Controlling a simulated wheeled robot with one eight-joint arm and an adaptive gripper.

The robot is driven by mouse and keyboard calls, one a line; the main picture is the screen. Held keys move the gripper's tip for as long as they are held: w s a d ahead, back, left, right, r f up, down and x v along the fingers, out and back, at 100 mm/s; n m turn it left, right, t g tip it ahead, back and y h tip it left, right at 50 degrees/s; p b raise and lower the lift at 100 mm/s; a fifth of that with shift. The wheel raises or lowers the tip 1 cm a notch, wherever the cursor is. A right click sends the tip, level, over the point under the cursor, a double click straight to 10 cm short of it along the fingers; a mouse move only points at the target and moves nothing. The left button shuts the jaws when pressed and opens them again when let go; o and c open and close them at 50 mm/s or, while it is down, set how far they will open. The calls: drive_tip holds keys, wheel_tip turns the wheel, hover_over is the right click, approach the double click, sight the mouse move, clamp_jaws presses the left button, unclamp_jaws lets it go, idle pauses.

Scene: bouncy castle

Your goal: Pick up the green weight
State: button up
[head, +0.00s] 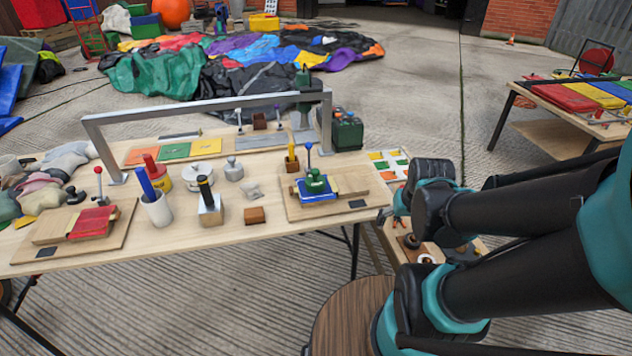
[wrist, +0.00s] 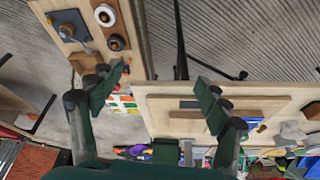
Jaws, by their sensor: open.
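The green weight (head: 315,183), a small squat piece with a knob on top, sits on blue fabric (head: 318,195) on the wooden clamp board (head: 354,207) at the right end of the long table. In the wrist view the weight cannot be made out; part of the board (wrist: 220,105) shows behind my right finger. My gripper (wrist: 160,82) is open and empty, its two dark green fingers spread wide apart. It is off the right end of the table, away from the weight. In the head view my arm hides most of it.
A metal frame (head: 205,103) spans the table's back. A low bench (wrist: 75,22) with rolls stands beside the table.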

drive_tip(key=shift+o, duration=0.4)
drive_tip(key=shift+o, duration=0.2)
wheel_tip(320, 180, up, 14)
drive_tip(key=m+h, duration=0.2)
drive_tip(key=m, duration=0.4)
hover_over(315, 178)
drive_tip(key=s+a, duration=0.4)
drive_tip(key=x, duration=1.1)
drive_tip(key=shift+s+d, duration=0.25)
drive_tip(key=shift+s, duration=0.05)
drive_tip(key=shift+s+d+x, duration=0.15)
drive_tip(key=shift+x, duration=1.3)
drive_tip(key=shift+s+d+x, duration=0.15)
drive_tip(key=shift+x, duration=1.35)
clamp_jaws()
